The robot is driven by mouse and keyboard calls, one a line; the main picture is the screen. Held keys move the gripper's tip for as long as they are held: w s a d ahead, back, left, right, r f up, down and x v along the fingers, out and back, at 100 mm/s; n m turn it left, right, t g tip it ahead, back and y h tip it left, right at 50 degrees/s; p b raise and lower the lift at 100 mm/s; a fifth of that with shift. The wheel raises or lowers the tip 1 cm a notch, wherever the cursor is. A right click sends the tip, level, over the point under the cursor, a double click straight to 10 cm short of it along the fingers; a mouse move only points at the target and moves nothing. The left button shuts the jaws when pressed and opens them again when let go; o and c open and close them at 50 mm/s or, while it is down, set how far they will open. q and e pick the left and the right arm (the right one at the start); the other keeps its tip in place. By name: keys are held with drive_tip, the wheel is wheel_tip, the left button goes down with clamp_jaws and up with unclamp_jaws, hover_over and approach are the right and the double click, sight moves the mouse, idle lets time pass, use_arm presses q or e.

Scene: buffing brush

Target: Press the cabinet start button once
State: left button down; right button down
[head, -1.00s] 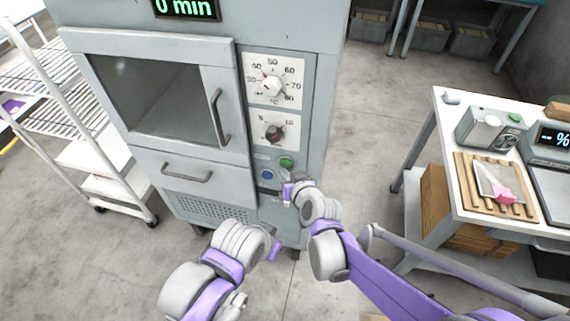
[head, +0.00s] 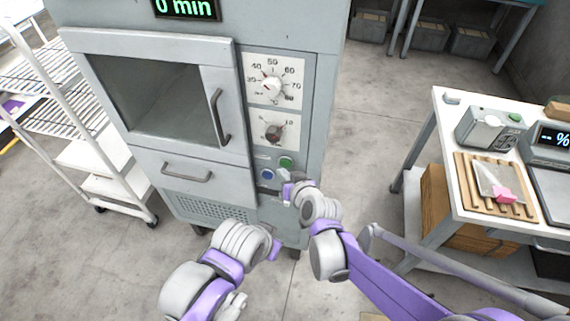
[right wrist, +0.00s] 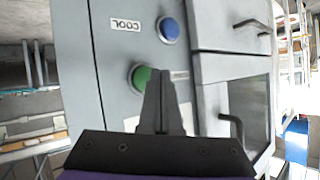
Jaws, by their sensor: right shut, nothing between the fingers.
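The grey cabinet (head: 225,190) stands ahead with its door closed and its display (head: 187,8) reading "0 min". A round green button (head: 286,162) and a blue button (head: 267,175) sit low on its control panel. In the right wrist view the blue button (right wrist: 168,29) is beside a "COOL" label; the green button (right wrist: 141,76) has a label partly hidden by my fingers. My right gripper (right wrist: 161,72) is shut and empty, its tips beside and partly over the green button. Contact cannot be told. My left gripper (head: 275,250) is low before the cabinet; its fingers are unclear.
Two dials, an upper one (head: 271,86) and a lower one (head: 273,132), sit above the buttons. A door handle (head: 219,117) sticks out left of them. A wire rack (head: 60,95) stands left, and a white table (head: 457,150) with devices stands right. Floor between is clear.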

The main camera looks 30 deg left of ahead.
drive_tip(key=shift+w, duration=0.2)
drive_tip(key=shift+w+a, duration=0.1)
drive_tip(key=shift+w, duration=0.15)
drive_tip(key=shift+w+a, duration=0.1)
drive_tip(key=shift+w, duration=0.4)
idle(0.6)
drive_tip(key=shift+s, duration=0.1)
drive_tip(key=shift+s+d, duration=0.2)
drive_tip(key=shift+s, duration=0.65)
drive_tip(key=shift+s+d+b, duration=0.2)
drive_tip(key=shift+s, duration=0.6)
drive_tip(key=shift+s+d+b, duration=0.2)
drive_tip(key=shift+s, duration=0.65)
drive_tip(key=shift+s+d+b, duration=0.2)
drive_tip(key=shift+s, duration=0.6)
